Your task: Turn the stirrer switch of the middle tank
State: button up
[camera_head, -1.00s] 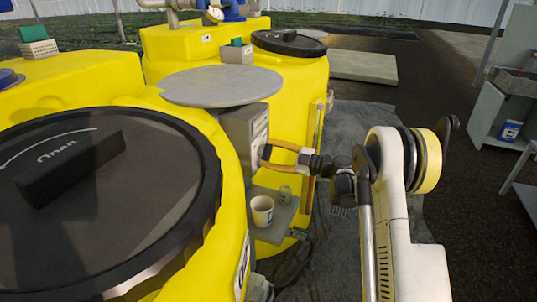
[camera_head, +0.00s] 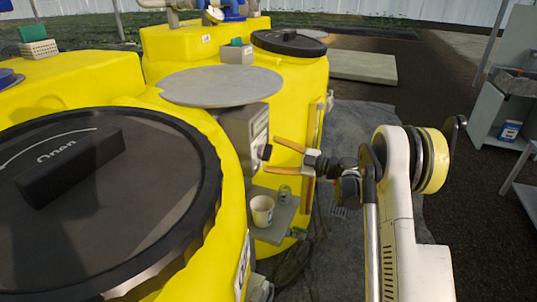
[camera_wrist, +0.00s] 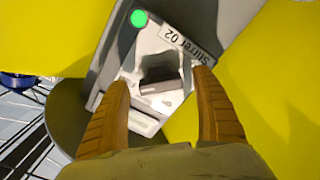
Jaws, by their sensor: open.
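The stirrer switch is a dark knob (camera_head: 266,152) on the front of a grey box (camera_head: 238,128) on the middle yellow tank. In the wrist view the knob (camera_wrist: 160,80) lies roughly level across a pale, shiny plate. The box there carries an upside-down label (camera_wrist: 186,42) reading "Stirrer 02" and a bright green lamp (camera_wrist: 138,18). My gripper (camera_head: 276,154) is open, its orange fingers pointing at the switch from the right, just short of it. In the wrist view the fingers (camera_wrist: 162,78) stand apart on either side of the knob, holding nothing.
A grey shelf (camera_head: 272,232) with a white cup (camera_head: 262,210) and a small jar (camera_head: 285,193) sits below the switch. A round grey disc (camera_head: 222,86) lies above the box. The black tank lid (camera_head: 150,215) fills the near left.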

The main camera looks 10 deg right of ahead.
jog(key=v, duration=1)
